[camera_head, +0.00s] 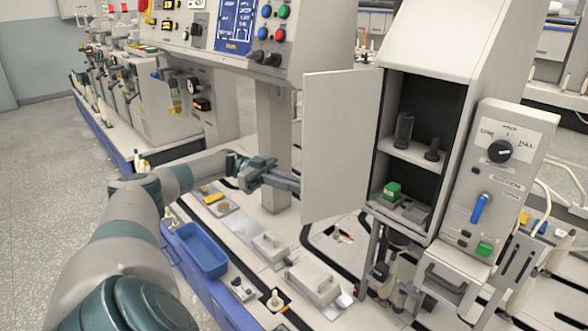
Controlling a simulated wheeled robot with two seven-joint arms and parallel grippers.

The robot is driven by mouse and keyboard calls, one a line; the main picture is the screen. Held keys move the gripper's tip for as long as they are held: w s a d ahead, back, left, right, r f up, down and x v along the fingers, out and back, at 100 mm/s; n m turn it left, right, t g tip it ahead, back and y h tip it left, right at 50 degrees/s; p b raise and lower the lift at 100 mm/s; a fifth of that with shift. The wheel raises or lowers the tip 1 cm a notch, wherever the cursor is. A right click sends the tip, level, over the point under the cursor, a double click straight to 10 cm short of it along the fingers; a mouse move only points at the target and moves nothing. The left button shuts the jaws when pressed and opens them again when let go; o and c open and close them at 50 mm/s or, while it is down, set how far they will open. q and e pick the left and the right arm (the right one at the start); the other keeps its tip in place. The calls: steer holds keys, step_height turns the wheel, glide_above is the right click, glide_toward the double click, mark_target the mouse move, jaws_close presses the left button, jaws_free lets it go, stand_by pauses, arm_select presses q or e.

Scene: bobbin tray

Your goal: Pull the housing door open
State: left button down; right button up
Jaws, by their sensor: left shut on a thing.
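The housing door (342,135) is a flat pale-grey panel. It stands swung open to the left of the housing (437,42), so the dark interior shows. My left gripper (294,185) is at the door's free left edge, low on the panel, and is shut on the door. The exact grip point is partly hidden behind the door edge. Inside the housing, a dark cylinder (404,130) and a smaller dark peg (433,150) stand on a shelf, with a green block (392,191) below. My right gripper is out of view.
A control box (502,185) with a knob and blue lever adjoins the housing's right side. A grey post (273,130) stands behind my gripper. A blue tray (201,250) and pale handled blocks (313,283) lie below on the bench.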

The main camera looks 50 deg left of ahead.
arm_select(q)
steer(key=shift+w+d+r, duration=0.1)
steer(key=shift+w+r, duration=0.05)
steer(key=shift+w, duration=0.05)
